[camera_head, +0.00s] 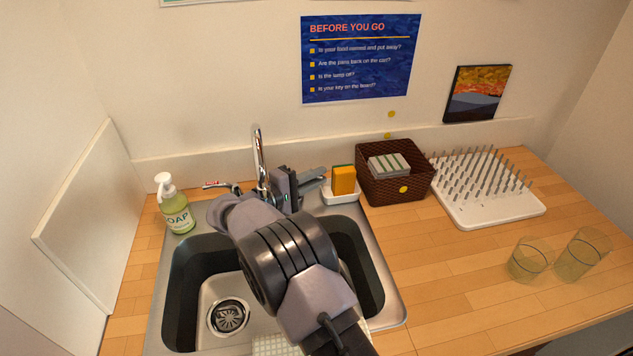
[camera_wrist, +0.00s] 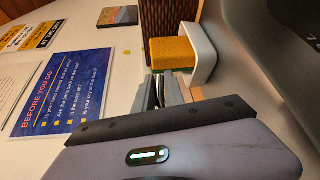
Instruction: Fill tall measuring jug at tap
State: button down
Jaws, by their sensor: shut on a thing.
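The chrome tap (camera_head: 259,158) stands behind the sink (camera_head: 160,318), its lower part partly hidden by my arm. My gripper (camera_head: 312,181) is beside the tap, to its right, with its fingers pointing right. It also shows in the wrist view (camera_wrist: 165,92). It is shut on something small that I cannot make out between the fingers. Two see-through yellowish vessels with blue rings stand on the counter at the right: a shorter one (camera_head: 528,261) and a taller one (camera_head: 581,256). I cannot tell whether either is the measuring jug. No water stream is visible.
A soap bottle (camera_head: 177,208) stands left of the tap. A white holder (camera_head: 341,197) with an orange sponge (camera_head: 344,179) is just right of my gripper. Beyond are a brown basket (camera_head: 394,190) and a white drying rack (camera_head: 487,213). The front counter (camera_head: 440,285) is clear.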

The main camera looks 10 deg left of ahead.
jog(key=c, duration=1.4)
grip_release()
jog(key=p+v, duration=0.4)
jog(key=v, duration=1.3)
jog(key=shift+s, duration=0.2)
jog(key=shift+a, duration=0.1)
